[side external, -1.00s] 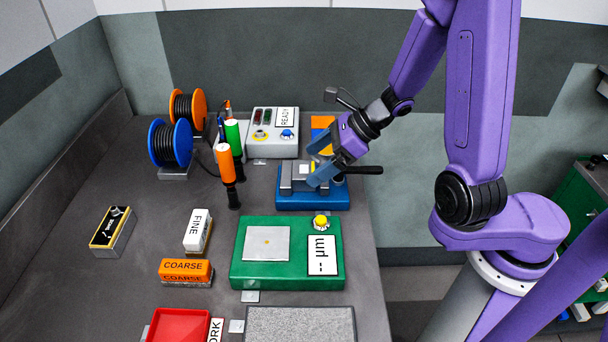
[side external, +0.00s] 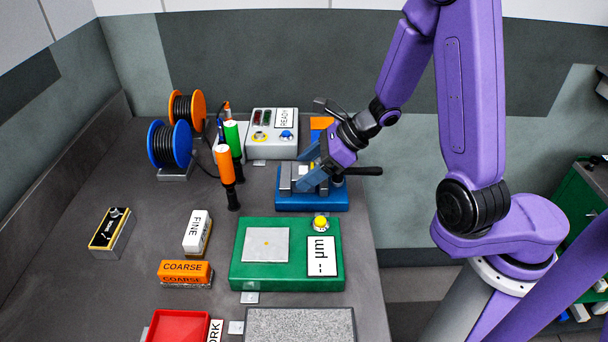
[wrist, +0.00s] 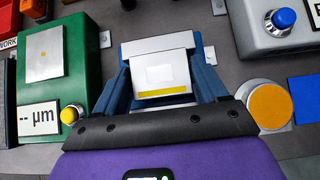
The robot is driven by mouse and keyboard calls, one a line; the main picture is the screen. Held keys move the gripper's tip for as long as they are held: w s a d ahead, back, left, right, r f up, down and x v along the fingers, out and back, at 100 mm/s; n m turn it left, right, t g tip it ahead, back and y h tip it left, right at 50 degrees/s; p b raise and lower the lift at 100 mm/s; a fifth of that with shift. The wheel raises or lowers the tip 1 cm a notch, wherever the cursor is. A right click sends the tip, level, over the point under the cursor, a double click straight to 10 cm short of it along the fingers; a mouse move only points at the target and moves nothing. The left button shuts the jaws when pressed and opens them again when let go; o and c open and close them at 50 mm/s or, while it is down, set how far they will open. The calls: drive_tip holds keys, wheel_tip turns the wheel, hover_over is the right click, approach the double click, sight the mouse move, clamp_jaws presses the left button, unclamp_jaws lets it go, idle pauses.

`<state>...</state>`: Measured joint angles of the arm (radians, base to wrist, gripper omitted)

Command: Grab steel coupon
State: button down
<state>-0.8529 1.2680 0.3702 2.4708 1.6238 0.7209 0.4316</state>
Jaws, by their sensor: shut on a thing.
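The steel coupon is a pale, silvery plate with a yellow stripe. It shows between my fingers in the wrist view (wrist: 160,76), beside the grey jaw (wrist: 160,45) of the blue vise (side external: 312,202). My gripper (side external: 312,180) is down at the vise from the right, with its blue fingers on either side of the coupon. In the wrist view my gripper (wrist: 160,85) is shut on the coupon. In the side view the fingers and vise jaws mostly hide the coupon. The coupon appears still at the vise; I cannot tell whether the jaws clamp it.
A green gauge box (side external: 287,278) with a square plate stands in front of the vise. A grey READY box (side external: 272,146) stands behind it. Orange (side external: 226,166) and green (side external: 233,136) handled tools stand upright to the left. A black vise handle (side external: 366,171) sticks out right.

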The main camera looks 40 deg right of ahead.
drive_tip(key=shift+r, duration=0.1)
drive_tip(key=shift+w+r, duration=0.1)
drive_tip(key=shift+r, duration=0.65)
drive_tip(key=s+d+r, duration=0.3)
drive_tip(key=s+r, duration=0.8)
drive_tip(key=s, duration=0.2)
drive_tip(key=shift+s+d+r, duration=0.2)
drive_tip(key=shift+s+d, duration=0.05)
drive_tip(key=shift+s, duration=0.05)
